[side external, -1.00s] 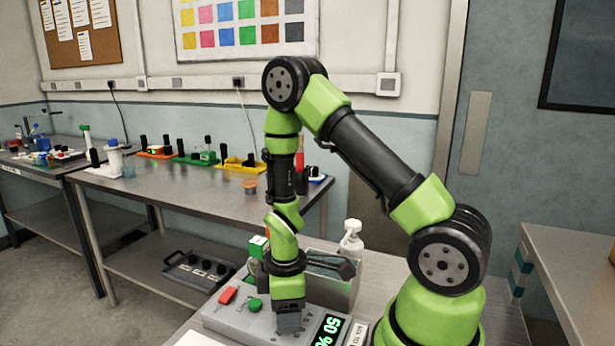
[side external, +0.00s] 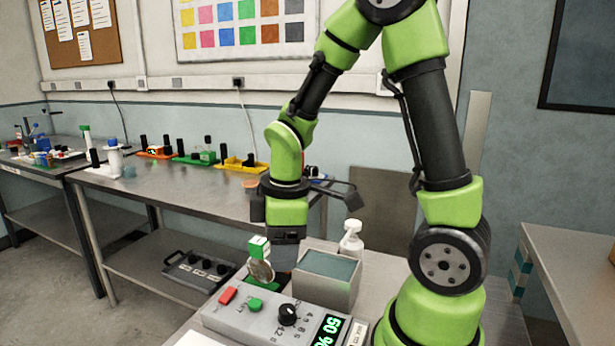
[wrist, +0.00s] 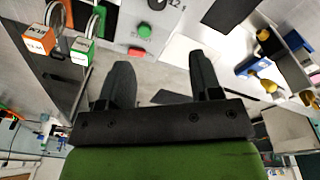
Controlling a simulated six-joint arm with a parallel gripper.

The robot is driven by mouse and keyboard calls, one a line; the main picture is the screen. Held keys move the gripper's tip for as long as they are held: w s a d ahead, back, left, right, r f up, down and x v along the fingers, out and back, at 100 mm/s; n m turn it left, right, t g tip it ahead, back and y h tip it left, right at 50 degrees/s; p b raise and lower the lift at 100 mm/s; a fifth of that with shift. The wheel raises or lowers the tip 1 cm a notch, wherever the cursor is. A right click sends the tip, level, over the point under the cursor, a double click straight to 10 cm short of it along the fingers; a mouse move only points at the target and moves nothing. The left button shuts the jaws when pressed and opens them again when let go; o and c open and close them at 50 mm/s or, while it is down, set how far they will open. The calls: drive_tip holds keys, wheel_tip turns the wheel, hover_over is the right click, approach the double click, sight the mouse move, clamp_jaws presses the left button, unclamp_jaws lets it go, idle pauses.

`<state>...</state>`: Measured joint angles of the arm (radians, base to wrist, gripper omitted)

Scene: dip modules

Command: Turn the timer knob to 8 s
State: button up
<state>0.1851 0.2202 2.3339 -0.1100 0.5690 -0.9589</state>
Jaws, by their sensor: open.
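The black timer knob (side external: 287,314) sits on the grey control panel (side external: 235,322), with printed scale numbers around it. A pale mark shows on the knob, but the number it faces is too small to read. Only the knob's dark edge shows at the top of the wrist view (wrist: 154,4). My gripper (wrist: 162,82) is open and empty. In the side view it hangs above and behind the knob, clear of it.
A red button (side external: 227,295) and a green button (side external: 255,304) are left of the knob. A green-and-white tag (side external: 259,246) with a round disc stands behind them.

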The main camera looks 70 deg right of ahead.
drive_tip(key=s+a+r+m+t+y, duration=0.1)
drive_tip(key=s+a+r+m+t, duration=0.2)
drive_tip(key=r+m, duration=0.2)
drive_tip(key=s+a+r+m+t+y, duration=0.1)
drive_tip(key=s+a+r+m+t, duration=0.1)
drive_tip(key=r, duration=0.6)
drive_tip(key=shift+s+a+r+m+t, duration=0.4)
drive_tip(key=shift+s+a+m, duration=0.55)
drive_tip(key=shift+m, duration=0.85)
drive_tip(key=shift+s+d, duration=0.15)
drive_tip(key=shift+s+f, duration=0.15)
drive_tip(key=shift+s, duration=0.35)
